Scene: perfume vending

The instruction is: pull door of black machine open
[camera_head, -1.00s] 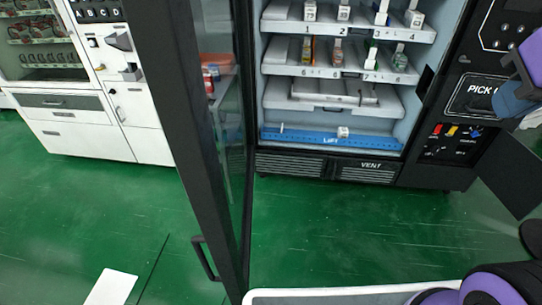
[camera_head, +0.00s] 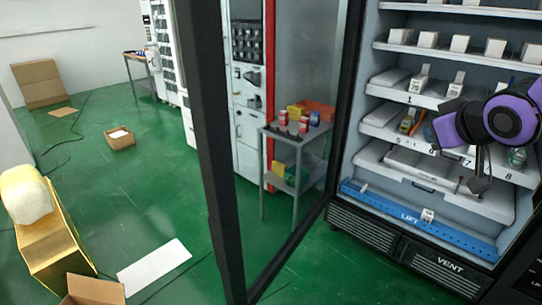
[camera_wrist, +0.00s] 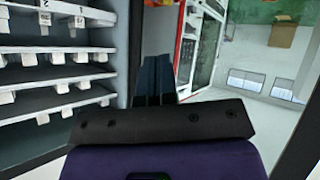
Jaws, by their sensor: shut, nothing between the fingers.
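The black machine shows its lit white shelves (camera_head: 440,100) and a black front with VENT (camera_head: 440,262). Its black-framed glass door (camera_head: 205,130) stands open, swung out to the left of the shelves. The door's handle is not visible now. My gripper (camera_head: 479,185) is in front of the shelves at the right, apart from the door frame. In the wrist view my gripper's dark fingers (camera_wrist: 154,75) are together and empty, with shelves to their left. I cannot tell whether they touch anything.
A grey cart (camera_head: 295,150) with small boxes shows through the door glass. A white panel (camera_head: 153,267) lies on the green floor. Floor left of the door is largely clear.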

